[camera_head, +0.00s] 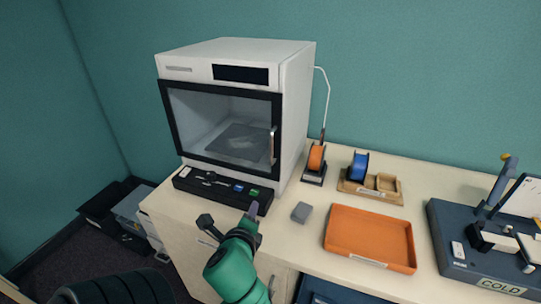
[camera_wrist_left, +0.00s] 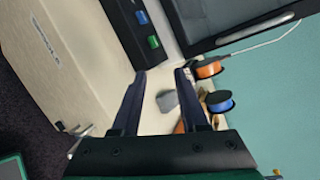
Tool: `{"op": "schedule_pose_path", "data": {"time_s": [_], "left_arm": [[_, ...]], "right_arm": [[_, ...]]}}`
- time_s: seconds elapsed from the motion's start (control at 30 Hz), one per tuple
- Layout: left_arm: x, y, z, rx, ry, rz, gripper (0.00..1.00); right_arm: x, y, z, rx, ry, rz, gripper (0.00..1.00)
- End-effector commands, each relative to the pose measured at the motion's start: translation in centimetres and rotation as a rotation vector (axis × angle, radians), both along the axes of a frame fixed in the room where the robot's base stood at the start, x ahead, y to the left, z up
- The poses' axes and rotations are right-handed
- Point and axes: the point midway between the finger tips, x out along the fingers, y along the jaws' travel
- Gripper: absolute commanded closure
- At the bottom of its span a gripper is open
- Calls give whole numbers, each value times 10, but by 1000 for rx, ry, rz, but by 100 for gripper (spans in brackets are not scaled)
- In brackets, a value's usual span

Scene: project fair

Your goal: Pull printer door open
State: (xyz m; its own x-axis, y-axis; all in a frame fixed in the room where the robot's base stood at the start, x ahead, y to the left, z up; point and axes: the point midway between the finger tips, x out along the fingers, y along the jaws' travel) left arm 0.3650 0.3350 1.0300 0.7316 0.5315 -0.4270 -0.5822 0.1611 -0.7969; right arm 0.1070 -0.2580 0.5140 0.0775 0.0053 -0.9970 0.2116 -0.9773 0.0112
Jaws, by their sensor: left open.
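The white printer (camera_head: 295,95) stands on the wooden counter at the back left. Its black-framed glass door (camera_head: 222,130) looks closed, with a vertical metal handle (camera_head: 272,146) on its right side. A corner of the door's dark frame also shows at the top of the left wrist view (camera_wrist_left: 225,38). My left gripper (camera_head: 230,215) is in front of the printer, low by the counter's front edge, below the handle and apart from it. In the left wrist view its two fingers (camera_wrist_left: 162,75) are spread with nothing held. My right gripper is not in view.
A black tool strip (camera_head: 222,189) with blue and green pieces lies before the printer. A grey block (camera_head: 301,212), orange tray (camera_head: 370,236), orange spool (camera_head: 316,158), blue spool (camera_head: 360,165) and blue COLD case (camera_head: 455,235) sit to the right.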

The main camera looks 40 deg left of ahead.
Motion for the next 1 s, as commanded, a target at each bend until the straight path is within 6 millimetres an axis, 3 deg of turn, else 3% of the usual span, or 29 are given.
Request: {"op": "schedule_pose_path", "data": {"time_s": [0.1, 0.2, 0.3, 0.57, 0.77, 0.83, 1.0], "left_arm": [[7, -3, 52, 529, 94, -179, 57], [11, -16, 83, 906, 191, -280, 57], [14, -24, 96, 1088, 244, -319, 57], [41, -11, 94, 1118, 244, -323, 57], [64, 3, 90, 1115, 242, -318, 57], [80, 13, 101, 1112, 253, -322, 57], [117, 36, 101, 1108, 254, -323, 57]], "right_arm": [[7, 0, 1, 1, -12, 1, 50], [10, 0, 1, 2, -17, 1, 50], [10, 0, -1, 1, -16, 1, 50], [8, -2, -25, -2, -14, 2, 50], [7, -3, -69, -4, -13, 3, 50], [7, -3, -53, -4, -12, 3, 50], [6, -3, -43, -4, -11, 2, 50]]}}
